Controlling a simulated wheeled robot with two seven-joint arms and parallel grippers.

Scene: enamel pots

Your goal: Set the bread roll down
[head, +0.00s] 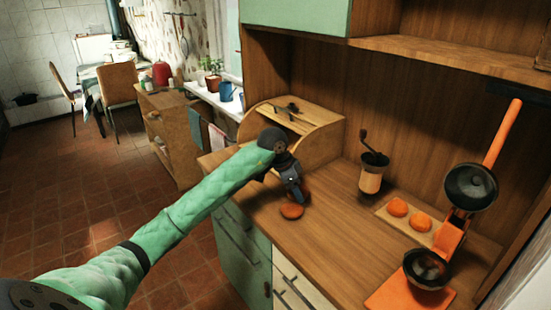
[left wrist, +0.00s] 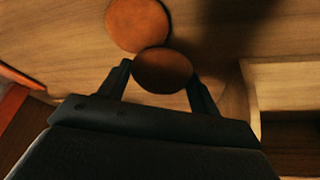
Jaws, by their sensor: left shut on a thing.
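My left gripper (head: 297,194) is low over the wooden counter, in front of the bread box. It is shut on a round brown bread roll (left wrist: 162,72), which lies between the fingertips in the left wrist view. In the head view this roll (head: 305,191) shows only in part beside the fingers. A second round orange-brown piece (head: 291,211) lies on the counter close by; it also shows in the left wrist view (left wrist: 137,24), just past the held roll. I cannot tell whether the held roll touches the counter. My right gripper is not in view.
The wooden bread box (head: 318,122) stands behind the gripper. A coffee grinder (head: 371,180) stands to the right. Bare counter (head: 335,230) lies between.

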